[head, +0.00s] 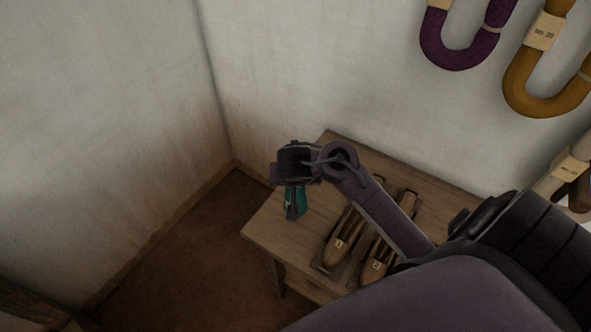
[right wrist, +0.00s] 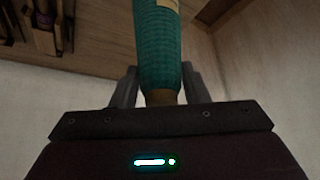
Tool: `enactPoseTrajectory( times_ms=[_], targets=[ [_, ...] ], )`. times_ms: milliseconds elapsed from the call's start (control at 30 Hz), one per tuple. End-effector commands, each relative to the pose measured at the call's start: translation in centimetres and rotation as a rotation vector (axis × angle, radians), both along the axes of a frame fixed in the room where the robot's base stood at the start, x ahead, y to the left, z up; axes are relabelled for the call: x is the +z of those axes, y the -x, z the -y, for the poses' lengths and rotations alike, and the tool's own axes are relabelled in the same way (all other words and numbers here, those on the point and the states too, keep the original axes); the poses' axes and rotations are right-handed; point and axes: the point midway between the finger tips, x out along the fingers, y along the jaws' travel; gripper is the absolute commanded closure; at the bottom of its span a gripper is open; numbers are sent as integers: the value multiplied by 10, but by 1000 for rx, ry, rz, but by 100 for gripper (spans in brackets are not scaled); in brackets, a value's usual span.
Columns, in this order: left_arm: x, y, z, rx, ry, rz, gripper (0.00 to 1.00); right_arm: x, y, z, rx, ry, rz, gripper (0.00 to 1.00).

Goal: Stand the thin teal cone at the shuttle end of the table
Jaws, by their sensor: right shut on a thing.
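The thin teal cone (head: 301,200) is in my right gripper (head: 293,207), above the left end of the wooden table (head: 270,233). In the right wrist view the teal cone (right wrist: 160,45) stands between the two fingers (right wrist: 160,92), with a brown tip at the gripper side and a pale label at the top edge. My right gripper is shut on it. In the head view the gripper hides part of the cone, and I cannot tell whether its lower end touches the table. My left gripper is not in view.
Two wooden shuttles, labelled 1 (head: 342,240) and 2 (head: 377,265), lie in dark holders on the table, right of the cone. The table's left end looks bare. Purple (head: 459,57) and ochre (head: 530,85) yarn hanks hang on the back wall. Walls meet in a corner behind the table.

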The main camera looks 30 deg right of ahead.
Motion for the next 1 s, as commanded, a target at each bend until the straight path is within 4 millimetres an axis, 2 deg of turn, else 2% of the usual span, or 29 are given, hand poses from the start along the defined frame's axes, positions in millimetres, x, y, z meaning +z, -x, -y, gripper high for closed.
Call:
enactPoseTrajectory(
  times_ms=[267, 700, 733, 900, 1000],
  targets=[
    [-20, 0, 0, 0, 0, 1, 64, -37, 0, 1, 2, 4, 0, 94],
    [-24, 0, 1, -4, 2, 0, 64, -43, 0, 0, 1, 0, 0, 94],
    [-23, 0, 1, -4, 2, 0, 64, -43, 0, 0, 1, 0, 0, 58],
    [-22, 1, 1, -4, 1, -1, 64, -42, 0, 0, 1, 0, 0, 37],
    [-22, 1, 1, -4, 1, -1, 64, -42, 0, 0, 1, 0, 0, 37]
  ],
)
